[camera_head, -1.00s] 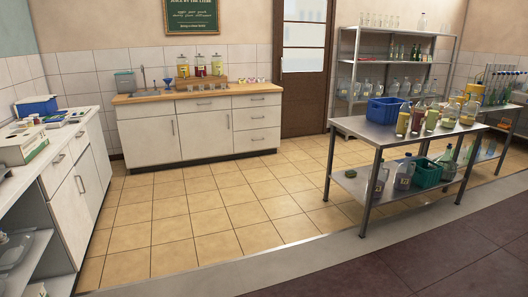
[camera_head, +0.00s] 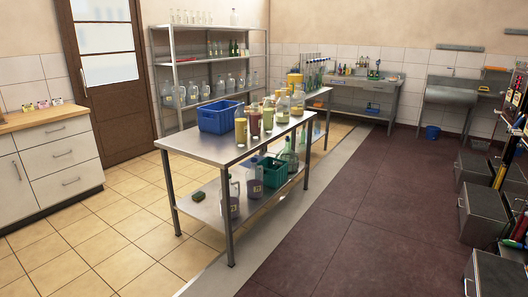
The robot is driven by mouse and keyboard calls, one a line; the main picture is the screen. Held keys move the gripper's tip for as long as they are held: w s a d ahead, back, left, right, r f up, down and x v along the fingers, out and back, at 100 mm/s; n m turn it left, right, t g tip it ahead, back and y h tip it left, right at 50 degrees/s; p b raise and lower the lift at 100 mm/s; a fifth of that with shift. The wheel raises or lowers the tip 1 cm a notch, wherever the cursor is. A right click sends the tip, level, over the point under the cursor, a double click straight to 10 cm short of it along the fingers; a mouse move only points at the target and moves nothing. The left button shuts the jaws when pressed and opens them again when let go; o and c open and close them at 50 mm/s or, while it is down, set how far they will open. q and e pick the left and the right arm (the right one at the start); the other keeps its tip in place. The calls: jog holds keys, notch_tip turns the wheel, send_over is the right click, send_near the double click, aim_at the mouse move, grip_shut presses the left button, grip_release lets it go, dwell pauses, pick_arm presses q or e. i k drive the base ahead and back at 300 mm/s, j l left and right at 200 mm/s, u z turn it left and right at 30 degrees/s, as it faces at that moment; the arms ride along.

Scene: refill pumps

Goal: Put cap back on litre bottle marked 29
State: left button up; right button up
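Neither of my grippers is in view. I cannot make out the number 29 on any bottle, and no loose cap can be told apart. A bottle with a pale label (camera_head: 234,197) stands on the lower shelf of the steel table (camera_head: 205,147). Another labelled bottle (camera_head: 255,180) stands beside it, next to a green crate (camera_head: 274,171). Several bottles and jars with coloured contents stand on the table's top, among them a red one (camera_head: 255,122) and a large pale one (camera_head: 282,107).
A blue crate (camera_head: 220,117) sits on the table top. A steel rack (camera_head: 186,63) with bottles stands behind it. A white cabinet (camera_head: 55,155) is at the left, grey boxes (camera_head: 484,208) at the right. The dark floor (camera_head: 335,220) right of the table is clear.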

aim_at(255, 110)
jog(key=i+l+u, duration=0.3)
jog(key=i+l, duration=1.2)
jog(key=i+u, duration=0.2)
jog(key=i, duration=0.25)
jog(key=i+l+u, duration=0.15)
jog(key=i, duration=0.3)
jog(key=i+l+u, duration=0.2)
jog(key=i, duration=0.3)
jog(key=i+l+u, duration=0.2)
jog(key=i, duration=0.25)
jog(key=j, duration=0.1)
